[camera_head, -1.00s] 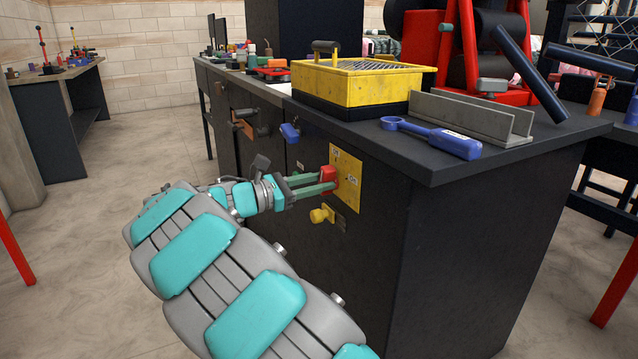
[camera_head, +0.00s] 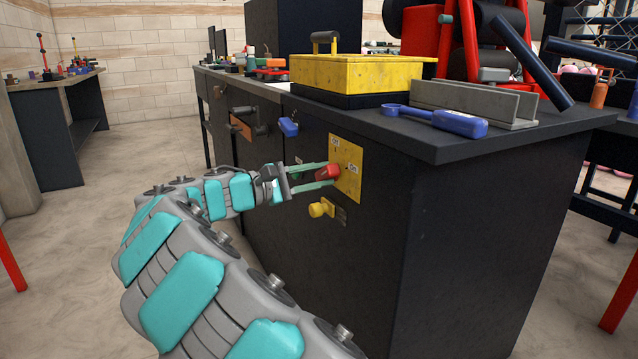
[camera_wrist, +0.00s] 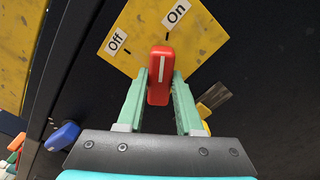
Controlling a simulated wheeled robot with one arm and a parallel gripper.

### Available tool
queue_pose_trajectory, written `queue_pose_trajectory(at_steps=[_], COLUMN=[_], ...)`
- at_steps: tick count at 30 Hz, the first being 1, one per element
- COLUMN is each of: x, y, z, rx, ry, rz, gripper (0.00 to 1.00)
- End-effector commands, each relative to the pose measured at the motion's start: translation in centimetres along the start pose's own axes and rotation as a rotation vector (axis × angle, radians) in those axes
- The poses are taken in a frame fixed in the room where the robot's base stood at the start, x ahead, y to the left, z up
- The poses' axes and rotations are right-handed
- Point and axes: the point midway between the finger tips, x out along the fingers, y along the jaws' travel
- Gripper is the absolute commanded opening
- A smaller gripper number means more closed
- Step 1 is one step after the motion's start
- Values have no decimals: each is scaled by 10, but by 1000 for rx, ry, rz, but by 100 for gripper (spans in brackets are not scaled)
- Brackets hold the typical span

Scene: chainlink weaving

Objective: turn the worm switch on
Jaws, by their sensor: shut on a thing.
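The worm switch is a red knob (camera_head: 330,172) with a white line, on a yellow plate (camera_head: 347,160) on the dark cabinet's front. In the wrist view the red knob (camera_wrist: 159,75) lies between the two green fingers of my gripper (camera_wrist: 160,88), which is shut on it. The plate (camera_wrist: 205,42) carries an "Off" label (camera_wrist: 115,42) at left and an "On" label (camera_wrist: 177,12) at upper right. The white line points up, close to the dark tick beside "On". My gripper (camera_head: 328,175) reaches the knob from the left in the head view.
A yellow knob (camera_head: 318,209) sticks out below the plate, and a blue handle (camera_head: 288,127) to its upper left. On the cabinet top (camera_head: 420,137) lie a blue tool (camera_head: 450,121), a grey channel (camera_head: 470,103) and a yellow box (camera_head: 355,75). The floor left of the cabinet is open.

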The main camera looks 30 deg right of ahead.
Motion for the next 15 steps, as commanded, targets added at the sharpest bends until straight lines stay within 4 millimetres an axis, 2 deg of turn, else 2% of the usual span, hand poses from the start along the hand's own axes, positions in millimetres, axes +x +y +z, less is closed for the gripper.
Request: queue_pose_trajectory(at_steps=[15], x=[0], y=[-2], z=[0], rx=[103], ry=[-1], rz=[-1], gripper=[0])
